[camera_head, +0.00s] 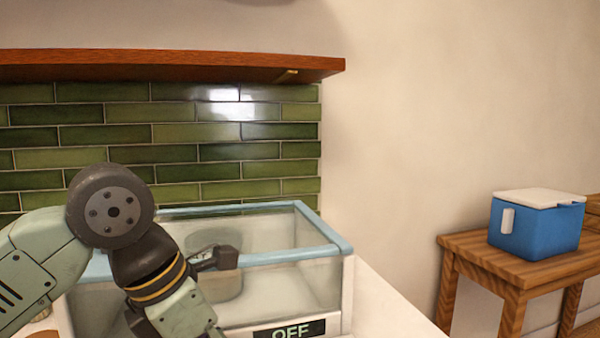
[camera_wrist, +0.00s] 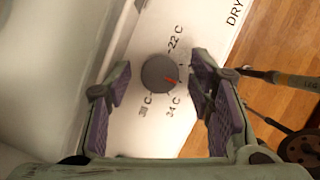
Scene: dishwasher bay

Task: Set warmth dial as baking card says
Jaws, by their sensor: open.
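I cannot make out a baking card in either view.
A clear tank with a blue rim (camera_head: 300,252) stands beside my arm, with an OFF label (camera_head: 290,331) at its front. A wooden shelf (camera_head: 170,66) hangs above. A blue cooler (camera_head: 535,228) sits on a wooden table (camera_head: 470,250) at right. DRY lettering (camera_wrist: 235,12) marks the panel.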

